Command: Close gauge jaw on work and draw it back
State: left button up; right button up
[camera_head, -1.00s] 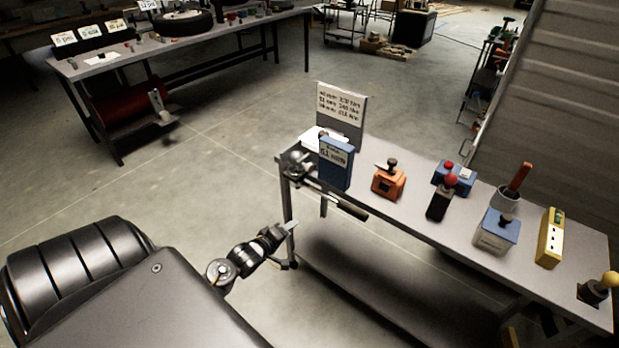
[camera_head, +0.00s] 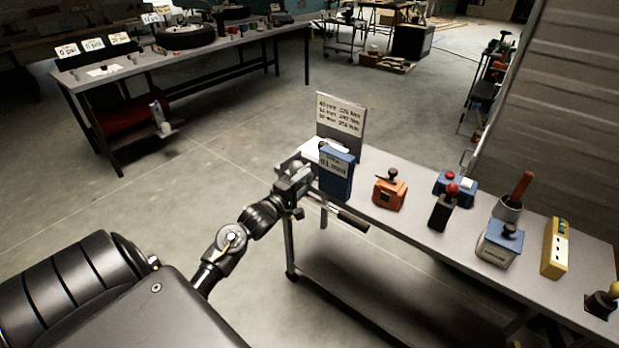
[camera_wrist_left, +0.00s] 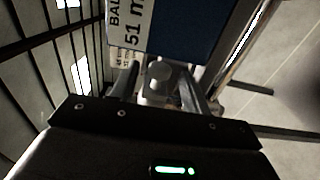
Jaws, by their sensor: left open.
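A blue box (camera_head: 336,178) with a white label reading about "51 mm" stands at the near left end of the grey bench. Its blue face and label also fill the top of the left wrist view (camera_wrist_left: 185,25). My left gripper (camera_head: 304,174) is at that bench end, just left of the box. In the left wrist view its open fingers (camera_wrist_left: 165,85) stand on either side of a small grey metal part (camera_wrist_left: 157,77). I cannot tell whether they touch it. The gauge jaw and the work are mostly hidden behind my gripper. My right gripper is not in view.
A sign plate (camera_head: 341,124) stands behind the blue box. A rod-like handle (camera_head: 352,219) juts at the bench's front edge. An orange device (camera_head: 389,190), a black lever (camera_head: 442,209) and other devices stand to the right. The floor left of the bench is clear.

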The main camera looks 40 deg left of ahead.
aim_at(307, 181)
pick_arm(q)
jog(key=shift+w, duration=1.55)
grip_shut()
